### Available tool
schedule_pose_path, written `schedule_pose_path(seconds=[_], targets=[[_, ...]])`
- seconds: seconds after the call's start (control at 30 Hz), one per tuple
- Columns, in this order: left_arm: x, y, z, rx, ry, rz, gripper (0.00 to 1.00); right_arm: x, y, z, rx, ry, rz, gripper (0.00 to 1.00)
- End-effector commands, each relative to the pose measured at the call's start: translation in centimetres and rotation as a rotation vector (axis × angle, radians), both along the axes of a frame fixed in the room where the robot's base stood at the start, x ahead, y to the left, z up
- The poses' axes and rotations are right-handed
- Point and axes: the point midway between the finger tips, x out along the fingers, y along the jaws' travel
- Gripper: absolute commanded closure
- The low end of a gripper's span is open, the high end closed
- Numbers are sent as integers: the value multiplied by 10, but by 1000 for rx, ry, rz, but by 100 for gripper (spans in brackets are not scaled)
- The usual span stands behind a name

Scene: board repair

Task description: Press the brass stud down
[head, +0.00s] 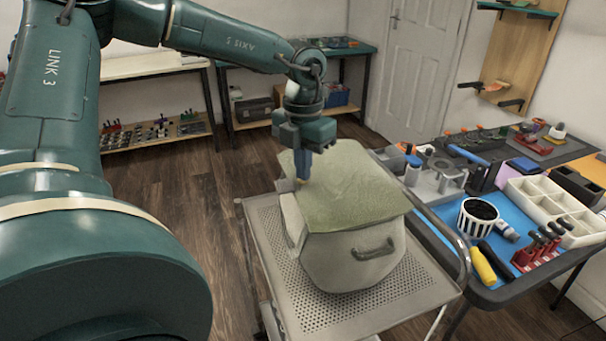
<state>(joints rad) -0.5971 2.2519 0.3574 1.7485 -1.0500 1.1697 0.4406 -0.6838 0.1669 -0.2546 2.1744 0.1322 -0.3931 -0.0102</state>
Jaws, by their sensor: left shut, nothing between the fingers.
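A pale box-shaped case (340,262) with a side handle (373,250) stands on the cart. A worn green lid or board (350,190) covers its top. My left gripper (302,177) points down at the far left edge of this green top, its blue fingers shut and empty. A small yellowish spot shows beside the fingertips; I cannot tell whether it is the brass stud, nor whether the fingers touch anything. No stud shows clearly elsewhere. My right gripper is not in view.
Wooden floor (200,190) is clear on the left.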

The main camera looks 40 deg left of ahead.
Motion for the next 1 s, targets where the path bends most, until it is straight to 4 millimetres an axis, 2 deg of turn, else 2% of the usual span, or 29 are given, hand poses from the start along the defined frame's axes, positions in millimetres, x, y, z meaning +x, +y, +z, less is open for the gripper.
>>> schedule_pose_path(seconds=[0.27,1.0], targets=[[-1,0,4,-1,4,0,100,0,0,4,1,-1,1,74],[0,0,65,0,0,0,100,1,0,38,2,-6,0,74]])
